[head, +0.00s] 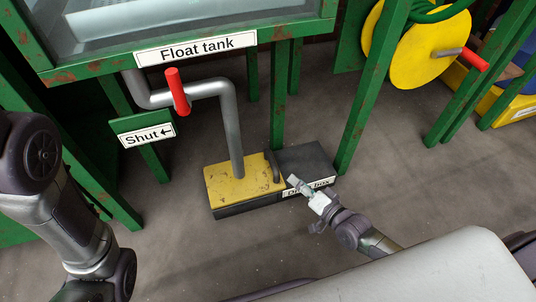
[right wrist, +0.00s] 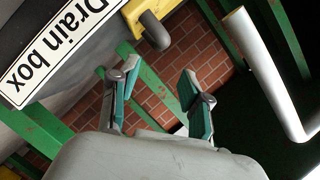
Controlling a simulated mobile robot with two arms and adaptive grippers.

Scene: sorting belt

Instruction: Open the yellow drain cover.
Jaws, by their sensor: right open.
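The drain box (head: 245,207) stands on the floor below the float tank, with a "Drain box" label on its front. The yellow drain cover (head: 225,180) lies flat over its left part, with a dark upright handle (head: 275,168) at its right edge. The box's right part has a dark grey top (head: 308,158). My right gripper (head: 294,182) is open and empty, near the label and just right of the handle. In the right wrist view the open fingers (right wrist: 160,72) are apart from the yellow cover (right wrist: 140,10) and handle (right wrist: 155,32). My left gripper is out of view.
A grey pipe (head: 230,120) with a red lever (head: 177,92) runs from the float tank (head: 190,20) down to the cover. A green "Shut" sign (head: 145,130) hangs nearby. Green posts (head: 365,90) flank the box. A yellow wheel (head: 410,45) is at upper right. Floor in front is clear.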

